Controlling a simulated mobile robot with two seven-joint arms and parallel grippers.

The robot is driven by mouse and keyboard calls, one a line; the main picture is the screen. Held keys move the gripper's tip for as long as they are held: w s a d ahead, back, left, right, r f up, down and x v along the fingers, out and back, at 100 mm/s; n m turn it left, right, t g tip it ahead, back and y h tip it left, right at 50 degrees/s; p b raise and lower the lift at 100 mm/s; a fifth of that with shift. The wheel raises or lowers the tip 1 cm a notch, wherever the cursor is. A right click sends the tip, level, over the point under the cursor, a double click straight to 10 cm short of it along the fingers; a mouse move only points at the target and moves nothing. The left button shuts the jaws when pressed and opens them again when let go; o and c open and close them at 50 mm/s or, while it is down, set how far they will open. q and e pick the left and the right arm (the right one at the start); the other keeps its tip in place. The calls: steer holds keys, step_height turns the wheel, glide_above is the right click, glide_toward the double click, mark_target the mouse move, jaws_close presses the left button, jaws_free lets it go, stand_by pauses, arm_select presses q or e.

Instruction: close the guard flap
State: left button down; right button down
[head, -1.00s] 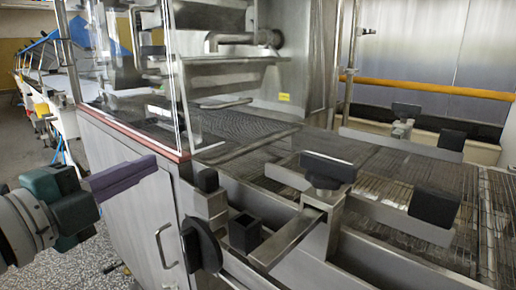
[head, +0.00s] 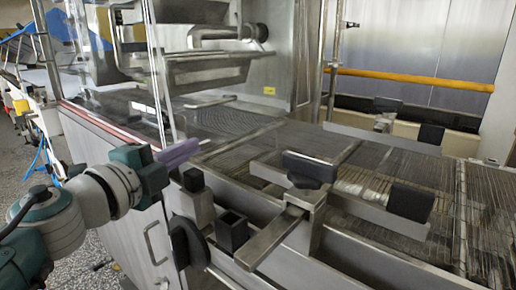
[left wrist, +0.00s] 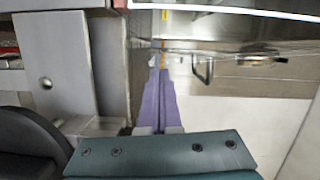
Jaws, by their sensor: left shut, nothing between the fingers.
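The guard flap is a clear, see-through panel (head: 120,75) on the left part of the machine, above the cabinet. Its upright edges stand at the panel's right side, and a red strip (head: 95,117) runs along the bottom. My left gripper (head: 192,145) has purple fingers, shut and empty, by the lower right corner of the panel. In the head view I cannot tell whether they touch it. In the left wrist view the purple fingers (left wrist: 160,75) lie together, close to a metal edge. My right gripper is out of view.
The wire-mesh conveyor (head: 375,165) extends to the right. A metal bracket with black knobs (head: 310,168) and a black hand wheel (head: 187,243) stick out at the front. The cabinet door has a handle (head: 155,243).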

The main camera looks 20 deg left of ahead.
arm_select(q)
steer(key=shift+w, duration=0.3)
steer(key=shift+w+a+f+b, duration=0.1)
steer(key=shift+a+f+b, duration=0.1)
steer(key=shift+a+b, duration=0.1)
steer(key=shift+m, duration=0.8)
steer(key=a+b, duration=0.1)
steer(key=w+a+b, duration=0.1)
steer(key=a, duration=0.1)
steer(key=a+b, duration=0.1)
steer(key=a, duration=0.1)
steer(key=shift+w+f, duration=0.15)
steer(key=shift+w, duration=0.15)
